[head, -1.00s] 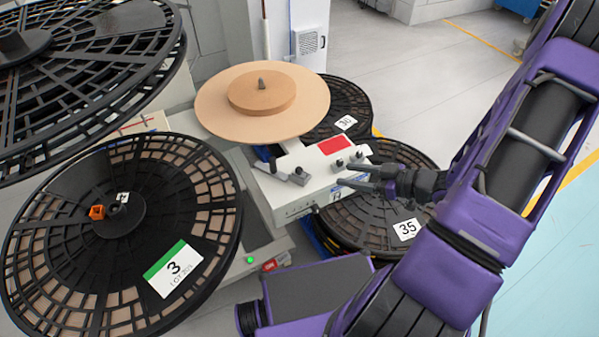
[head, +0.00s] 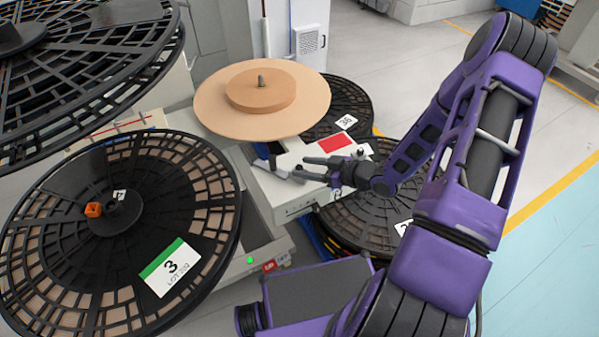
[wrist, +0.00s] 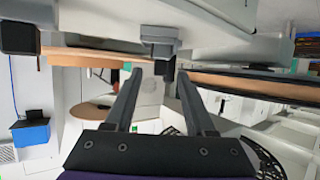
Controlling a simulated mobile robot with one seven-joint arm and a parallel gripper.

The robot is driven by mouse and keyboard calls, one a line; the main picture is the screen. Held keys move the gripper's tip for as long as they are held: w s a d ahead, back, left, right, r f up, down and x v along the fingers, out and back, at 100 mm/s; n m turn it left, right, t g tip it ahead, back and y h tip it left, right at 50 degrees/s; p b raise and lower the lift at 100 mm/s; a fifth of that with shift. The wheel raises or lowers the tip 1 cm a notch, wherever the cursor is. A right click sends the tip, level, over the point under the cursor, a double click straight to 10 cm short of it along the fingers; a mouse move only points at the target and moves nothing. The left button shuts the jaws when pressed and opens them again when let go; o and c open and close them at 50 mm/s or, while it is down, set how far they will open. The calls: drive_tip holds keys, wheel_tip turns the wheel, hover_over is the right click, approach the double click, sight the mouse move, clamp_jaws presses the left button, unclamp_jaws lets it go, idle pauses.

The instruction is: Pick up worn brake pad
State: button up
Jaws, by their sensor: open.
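My gripper (head: 300,168) is open and reaches in from the right over the white machine box (head: 288,205). Its fingers point left, toward a small grey block and lever (head: 273,171) on the box top. In the wrist view, my gripper (wrist: 160,76) shows two spread fingers with nothing held between them. A grey block (wrist: 160,36) lies just beyond the fingertips there, under a pale body. This grey block looks like the worn brake pad, but I cannot be sure. In the head view the fingers partly cover that spot.
A tan disc (head: 220,110) sits just behind the box. A large black reel marked 3 (head: 120,270) stands at left, with an orange piece (head: 94,210) near its hub. Another black reel (head: 345,222) lies below my arm. Floor at right is clear.

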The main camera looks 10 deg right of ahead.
drive_tip(key=x, duration=0.2)
drive_tip(key=shift+w+a+f, duration=0.2)
drive_tip(key=shift+w, duration=0.05)
drive_tip(key=shift+c, duration=0.3)
clamp_jaws()
